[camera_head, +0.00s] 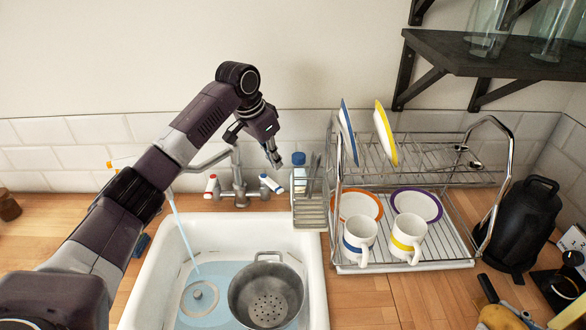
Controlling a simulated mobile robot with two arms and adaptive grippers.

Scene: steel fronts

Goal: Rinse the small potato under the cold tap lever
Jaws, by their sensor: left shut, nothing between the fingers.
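The tap (239,190) stands behind the sink, with a red-marked lever (211,186) on its left and a blue-marked cold lever (269,183) on its right. A stream of water (183,232) falls into the sink's left part. My left gripper (274,160) is shut and empty, pointing down just above the cold lever; I cannot tell whether it touches. My left arm hides part of the spout. No potato is clearly recognisable; a yellow-brown rounded thing (499,318) at the bottom right edge is cut off. My right gripper is not in view.
The white sink (314,262) holds bluish water, a metal colander (266,294) and a round drain piece (199,297). Right of it stands a dish rack (405,266) with plates and two mugs (408,237). A black kettle-like thing (521,224) stands farther right.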

